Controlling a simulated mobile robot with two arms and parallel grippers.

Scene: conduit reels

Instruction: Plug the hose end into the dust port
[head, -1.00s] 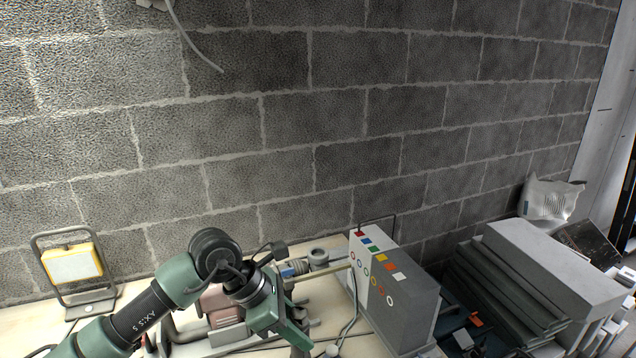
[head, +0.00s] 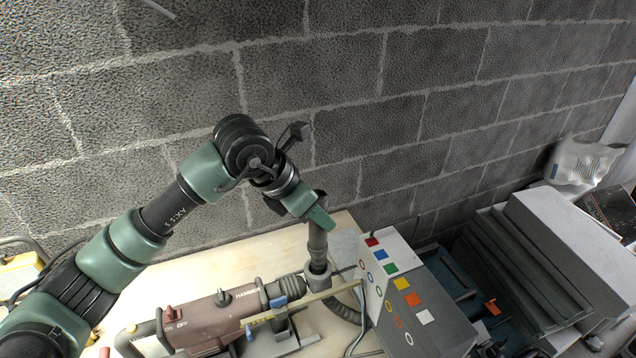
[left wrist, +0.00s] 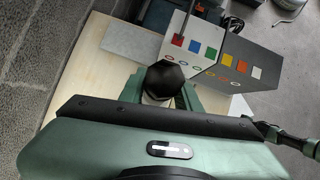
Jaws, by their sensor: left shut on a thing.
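My left gripper (head: 316,216) is shut on a dark grey, upright tube piece (head: 317,242) that looks like the hose end. In the left wrist view the dark top of this piece (left wrist: 165,80) shows between the fingers. A lighter grey, round collar (head: 318,276), which looks like the dust port, stands at the nose of the red-brown hammer tool (head: 215,318). The held piece's lower end meets the collar's mouth in the picture; I cannot tell how deep it sits. A dark ribbed hose (head: 342,306) curves below the collar to the right. My right gripper is out of view.
A grey box with coloured squares (head: 425,310) stands close to the right of the collar. A yellow strip (head: 310,303) and a blue-handled part (head: 278,302) lie beside the tool. The block wall rises behind the bench.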

